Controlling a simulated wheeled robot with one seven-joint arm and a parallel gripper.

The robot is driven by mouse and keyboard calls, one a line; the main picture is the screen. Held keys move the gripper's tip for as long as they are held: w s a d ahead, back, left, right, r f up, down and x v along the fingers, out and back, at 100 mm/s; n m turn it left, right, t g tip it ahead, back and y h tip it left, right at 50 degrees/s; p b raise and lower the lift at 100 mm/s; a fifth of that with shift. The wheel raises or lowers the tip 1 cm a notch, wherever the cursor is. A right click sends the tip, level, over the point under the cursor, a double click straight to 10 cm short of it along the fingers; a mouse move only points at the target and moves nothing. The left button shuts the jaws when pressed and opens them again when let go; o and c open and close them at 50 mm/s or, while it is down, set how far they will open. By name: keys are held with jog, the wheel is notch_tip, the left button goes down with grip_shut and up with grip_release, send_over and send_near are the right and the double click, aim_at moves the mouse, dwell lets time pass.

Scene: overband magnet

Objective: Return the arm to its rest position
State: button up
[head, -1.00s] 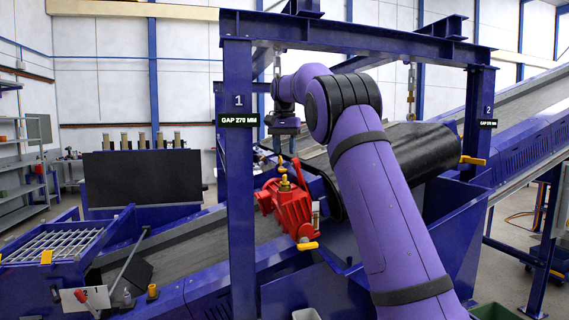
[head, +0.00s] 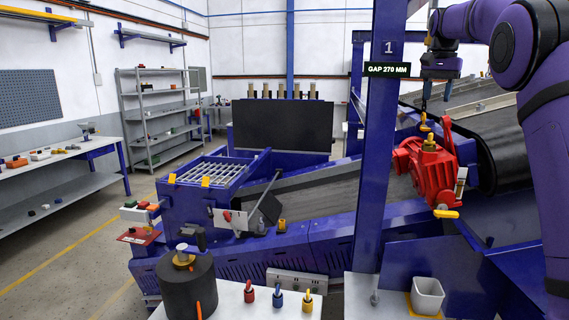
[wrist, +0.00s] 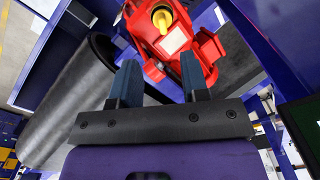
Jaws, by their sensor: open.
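My gripper (head: 437,97) hangs at the end of my purple arm, at the right of the head view, behind the blue post marked 1 (head: 377,150). Its fingers point down above the red motor-like unit (head: 428,172) with yellow fittings. In the wrist view, the two fingers of my gripper (wrist: 160,78) are spread apart with nothing held between them. The red unit (wrist: 165,40) lies beyond the fingertips there. How much space separates them is hard to tell.
A black roller with a belt (wrist: 65,100) lies left of the fingers in the wrist view. A white-topped bench (head: 235,300) in front holds a black cylinder (head: 187,285) and small coloured eye-bolt-like pieces. A white bin (head: 427,296) stands at lower right. Floor is clear at left.

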jog(key=s+a+n+t, duration=0.15)
jog(key=s+a, duration=0.35)
jog(key=s, duration=0.6)
jog(key=s+a+n+t, duration=0.1)
jog(key=s+a+n, duration=0.35)
jog(key=s, duration=0.75)
jog(key=s+a+f+n+t, duration=0.1)
jog(key=s+a+f, duration=0.3)
jog(key=s+f, duration=0.3)
jog(key=s+a+f+n+t, duration=0.1)
jog(key=s+a+f, duration=0.3)
jog(key=s, duration=0.9)
notch_tip(320, 180, down, 4)
jog(key=shift+s+r+n, duration=0.2)
jog(key=shift+s+n, duration=0.15)
jog(key=shift+n, duration=0.15)
jog(key=shift+t, duration=0.25)
